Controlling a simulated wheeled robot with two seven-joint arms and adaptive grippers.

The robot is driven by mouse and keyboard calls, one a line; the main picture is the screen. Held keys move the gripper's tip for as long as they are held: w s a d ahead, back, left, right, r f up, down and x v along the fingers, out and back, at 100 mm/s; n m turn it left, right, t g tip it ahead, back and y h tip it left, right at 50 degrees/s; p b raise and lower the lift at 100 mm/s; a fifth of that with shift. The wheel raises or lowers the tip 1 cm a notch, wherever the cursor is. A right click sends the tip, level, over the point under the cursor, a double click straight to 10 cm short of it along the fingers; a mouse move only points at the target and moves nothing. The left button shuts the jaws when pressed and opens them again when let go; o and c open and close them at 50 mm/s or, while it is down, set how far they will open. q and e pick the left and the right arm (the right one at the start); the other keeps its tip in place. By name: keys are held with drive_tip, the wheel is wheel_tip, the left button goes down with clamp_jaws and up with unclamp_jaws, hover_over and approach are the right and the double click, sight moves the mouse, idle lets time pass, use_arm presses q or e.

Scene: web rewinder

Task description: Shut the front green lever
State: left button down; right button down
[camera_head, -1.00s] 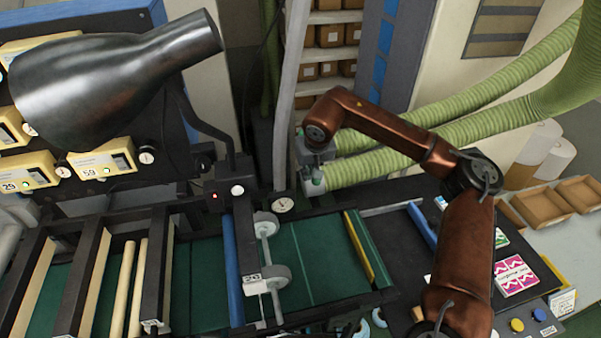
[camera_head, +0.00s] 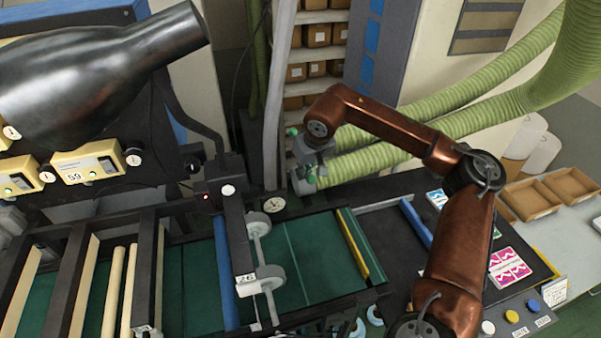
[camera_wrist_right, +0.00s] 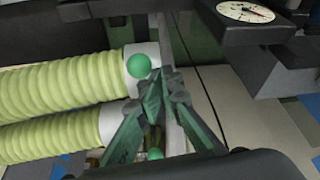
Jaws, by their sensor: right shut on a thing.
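The front green lever shows as a green knob (camera_wrist_right: 139,66) at the pale end of the front ribbed hose in the right wrist view. In the head view its knob (camera_head: 311,180) is small and partly covered. My right gripper (camera_wrist_right: 155,82) has its fingers drawn together at this lever, right beside the knob. The exact contact is hard to see. In the head view the right gripper (camera_head: 309,168) points down at the hose end. A second green knob (camera_head: 292,132) stands farther back; it also shows low between the fingers in the wrist view (camera_wrist_right: 155,153). My left gripper is out of view.
Two pale green ribbed hoses (camera_head: 400,158) run off to the right. A round gauge (camera_head: 273,204) and the roller frame with green web (camera_head: 310,262) lie in front. A large dark metal cylinder (camera_head: 90,85) fills the upper left. Shelves with boxes (camera_head: 317,68) stand behind.

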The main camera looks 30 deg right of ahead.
drive_tip(key=shift+d, duration=0.3)
wheel_tip(320, 180, up, 10)
drive_tip(key=a, duration=0.1)
drive_tip(key=shift+r+b, duration=0.15)
drive_tip(key=shift+b, duration=0.25)
drive_tip(key=shift+w, duration=0.1)
drive_tip(key=s+a+r+p, duration=0.1)
drive_tip(key=s+r+p, duration=0.2)
drive_tip(key=s+r, duration=0.1)
drive_tip(key=shift+r+p, duration=0.35)
drive_tip(key=shift+r, duration=0.1)
